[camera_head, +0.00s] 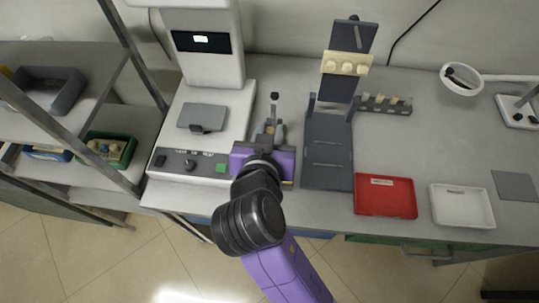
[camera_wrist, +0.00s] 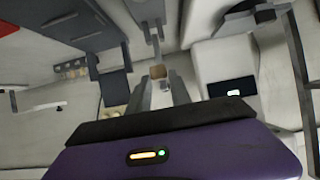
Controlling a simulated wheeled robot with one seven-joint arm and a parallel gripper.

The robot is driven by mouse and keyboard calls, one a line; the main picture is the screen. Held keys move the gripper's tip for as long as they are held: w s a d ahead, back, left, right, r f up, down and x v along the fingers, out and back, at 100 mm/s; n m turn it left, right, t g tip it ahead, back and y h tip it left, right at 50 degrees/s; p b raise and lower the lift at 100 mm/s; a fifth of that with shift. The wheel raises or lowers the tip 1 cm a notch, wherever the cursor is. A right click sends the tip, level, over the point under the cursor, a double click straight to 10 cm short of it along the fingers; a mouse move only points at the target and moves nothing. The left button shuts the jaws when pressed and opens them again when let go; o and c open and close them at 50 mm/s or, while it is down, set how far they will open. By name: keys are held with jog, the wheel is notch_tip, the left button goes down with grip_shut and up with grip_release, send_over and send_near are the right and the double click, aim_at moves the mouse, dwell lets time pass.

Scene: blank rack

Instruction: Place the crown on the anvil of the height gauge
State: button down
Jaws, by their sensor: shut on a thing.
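The crown (camera_wrist: 158,72) shows in the wrist view as a small tan block between the tips of my gripper (camera_wrist: 157,82). The fingers are shut on it. In the head view my gripper (camera_head: 269,128) is over the bench between the white machine and the dark rack, and the crown is too small there to make out clearly. The height gauge (camera_head: 274,97) seems to be the slim upright with a black top just beyond the fingertips; its grey stem also shows in the wrist view (camera_wrist: 155,38). Its anvil is hard to see, and I cannot tell whether the crown touches it.
The white machine (camera_head: 212,55) stands close on the left. The dark rack (camera_head: 327,150) with a cream holder (camera_head: 346,64) stands close on the right. A red tray (camera_head: 385,196) and white tray (camera_head: 462,206) lie further right.

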notch_tip(320, 180, down, 11)
jog(key=shift+f, duration=0.15)
dwell(0.4)
jog(key=shift+f, duration=0.2)
jog(key=c, duration=1.2)
grip_release()
jog(key=shift+r, duration=0.15)
jog(key=b+v, duration=0.1)
jog(key=v, duration=1.1)
jog(key=shift+r, duration=0.1)
